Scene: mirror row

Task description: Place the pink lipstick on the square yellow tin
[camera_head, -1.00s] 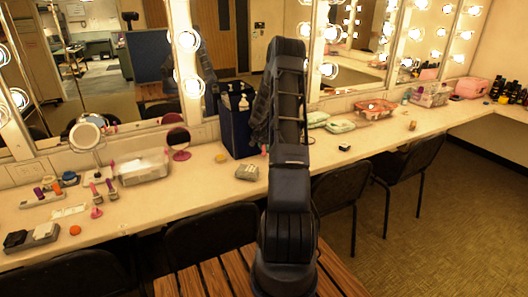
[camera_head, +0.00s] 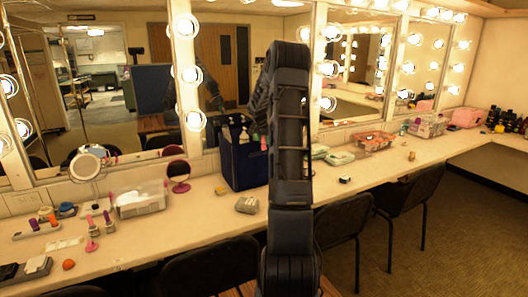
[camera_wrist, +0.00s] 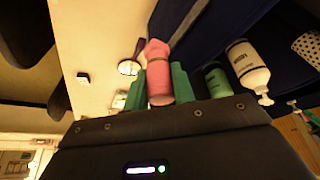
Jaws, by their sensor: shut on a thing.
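My gripper (camera_wrist: 152,88) shows in the wrist view with its green fingers closed on the sides of the pink lipstick (camera_wrist: 158,72). The lipstick points away from the wrist, above the pale counter. In the head view my arm hides most of the gripper, and a small pink bit (camera_head: 264,143) shows at the arm's left edge. A small yellow item (camera_head: 220,191) lies on the counter left of the arm; it is too small to tell whether it is the square tin. Another small golden item (camera_head: 411,155) stands farther right on the counter.
A dark blue caddy (camera_head: 243,160) with bottles stands behind the arm's left side; a white pump bottle (camera_wrist: 248,65) shows close in the wrist view. A grey block (camera_head: 246,204) sits near the counter's front. Black chairs (camera_head: 342,215) line the front edge.

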